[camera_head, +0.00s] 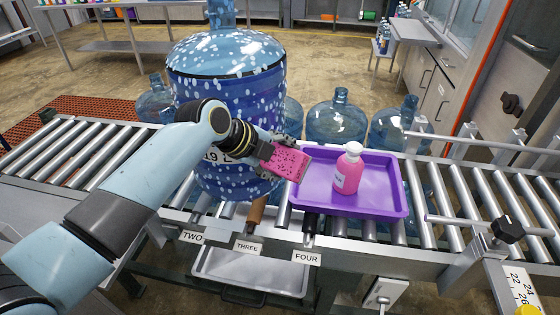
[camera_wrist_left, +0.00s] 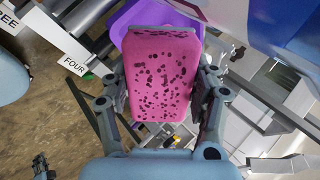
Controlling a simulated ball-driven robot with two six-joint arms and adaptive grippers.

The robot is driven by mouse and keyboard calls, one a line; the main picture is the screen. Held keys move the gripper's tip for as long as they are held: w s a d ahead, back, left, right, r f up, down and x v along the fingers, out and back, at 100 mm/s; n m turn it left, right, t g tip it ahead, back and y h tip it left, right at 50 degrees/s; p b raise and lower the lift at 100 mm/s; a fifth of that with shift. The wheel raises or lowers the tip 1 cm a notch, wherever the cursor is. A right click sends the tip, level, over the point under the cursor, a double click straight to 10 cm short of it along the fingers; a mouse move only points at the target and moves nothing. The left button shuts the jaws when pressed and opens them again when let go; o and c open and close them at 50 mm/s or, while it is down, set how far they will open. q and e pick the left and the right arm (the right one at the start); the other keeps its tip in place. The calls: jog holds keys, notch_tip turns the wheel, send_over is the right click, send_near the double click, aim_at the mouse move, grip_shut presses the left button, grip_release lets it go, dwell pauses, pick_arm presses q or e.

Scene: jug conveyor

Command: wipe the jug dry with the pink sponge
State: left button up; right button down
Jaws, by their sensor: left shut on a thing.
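The large blue jug (camera_head: 226,80) stands upright on the roller conveyor, covered in pale water drops. The pink sponge (camera_head: 285,160) has dark spots on its face. My left gripper (camera_head: 268,152) is shut on the sponge and holds it in front of the jug's lower right side, near the purple tray's left edge. I cannot tell whether the sponge touches the jug. In the left wrist view the sponge (camera_wrist_left: 161,75) sits between the two fingers, with part of the jug (camera_wrist_left: 290,30) at the upper right. My right gripper is not in view.
A purple tray (camera_head: 398,190) on the rollers holds a pink bottle (camera_head: 348,168) with a white cap. Several smaller blue jugs (camera_head: 335,118) stand behind the conveyor. Labels TWO, THREE and FOUR (camera_head: 307,259) sit along the front edge. Bare rollers (camera_head: 60,150) lie at left.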

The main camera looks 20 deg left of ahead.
aim_at(268, 168)
pick_arm(q)
jog(key=shift+t, duration=0.3)
jog(key=shift+w+a+r+p, duration=0.1)
jog(key=shift+w+r+p, duration=0.1)
jog(key=shift+r+p, duration=1.05)
jog(key=shift+w+a+r+p, duration=0.15)
jog(key=shift+r+p, duration=0.65)
jog(key=shift+r, duration=0.85)
jog(key=shift+d+r+p, duration=0.2)
jog(key=shift+r+p, duration=0.65)
jog(key=shift+r, duration=0.45)
jog(key=f+b, duration=0.2)
jog(key=f, duration=0.1)
jog(key=shift+s+d+f, duration=0.1)
jog(key=shift+s+f, duration=0.2)
jog(key=shift+s, duration=0.05)
jog(key=shift+f+b, duration=0.6)
jog(key=shift+f, duration=0.05)
jog(key=f+b, duration=0.1)
jog(key=f, duration=0.1)
jog(key=f+b, duration=0.4)
jog(key=f, duration=0.1)
jog(key=shift+s+a+f, duration=0.1)
jog(key=shift+s+a, duration=0.1)
jog(key=shift+a, duration=0.2)
